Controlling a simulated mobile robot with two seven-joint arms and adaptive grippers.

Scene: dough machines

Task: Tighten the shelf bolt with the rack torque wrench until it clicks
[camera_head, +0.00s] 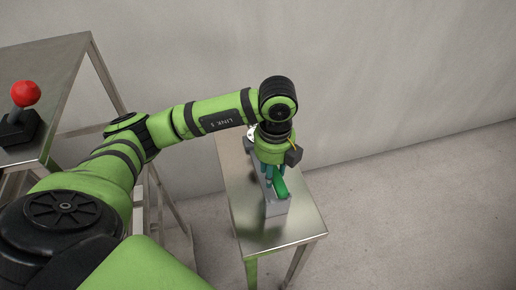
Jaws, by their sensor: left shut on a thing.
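My left gripper (273,174) points down over the small metal table at the centre and is shut on a green handle (280,188). The handle looks like that of the torque wrench, but its working end is hidden. It sits at a light grey holder block (277,208) on the table; I cannot tell whether it is still seated in it. My wrist and fingers cover much of the block. I cannot make out the shelf bolt. My right gripper is not in view.
The small metal table (255,229) stands near a plain grey wall (400,70). A taller metal table (50,75) at the left carries a red ball-topped lever (25,94) on a black base. The floor (430,210) at the right is clear.

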